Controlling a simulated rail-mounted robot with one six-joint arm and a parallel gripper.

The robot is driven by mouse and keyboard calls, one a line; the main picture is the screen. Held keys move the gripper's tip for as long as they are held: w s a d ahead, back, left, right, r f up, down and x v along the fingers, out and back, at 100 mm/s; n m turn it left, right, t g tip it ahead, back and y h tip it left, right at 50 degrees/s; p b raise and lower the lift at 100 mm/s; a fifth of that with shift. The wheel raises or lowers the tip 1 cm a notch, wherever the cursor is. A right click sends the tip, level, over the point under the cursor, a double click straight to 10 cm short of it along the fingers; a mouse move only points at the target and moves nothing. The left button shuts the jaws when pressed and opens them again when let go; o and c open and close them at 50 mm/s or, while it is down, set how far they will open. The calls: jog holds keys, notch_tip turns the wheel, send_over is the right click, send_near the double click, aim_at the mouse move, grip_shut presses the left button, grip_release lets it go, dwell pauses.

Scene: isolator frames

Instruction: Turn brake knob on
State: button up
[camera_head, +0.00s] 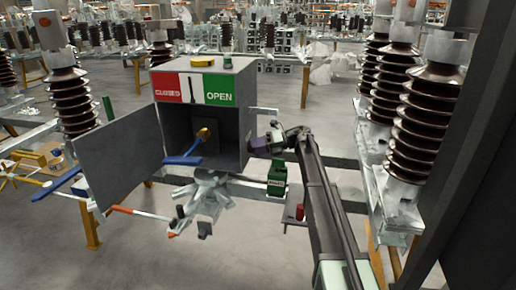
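A grey box (229,82) stands open, its door (120,155) swung out to the left. Its top front carries a red CLOSED panel and a green OPEN panel (218,91). Inside are a yellow knob-like part (204,134) and a blue lever (184,159) slanting down to the left. I cannot tell for sure which part is the brake knob. My gripper (258,146) is at the box's right side, near the right edge of the opening. Its fingers are too small and dark to tell whether they are open or shut.
A small green labelled block (277,177) and a red cylinder (300,212) lie below my gripper. Brown ribbed insulators stand at right (428,125) and left (75,100). Yellow (202,60) and green (228,62) parts sit on the box top. Open floor lies behind.

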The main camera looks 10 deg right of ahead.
jog(key=shift+c, duration=0.4)
jog(key=shift+m+g+y+b, duration=0.4)
jog(key=shift+m+y+b, duration=0.2)
jog(key=shift+m+b, duration=0.45)
jog(key=o, duration=0.9)
jog(key=shift+d, duration=0.1)
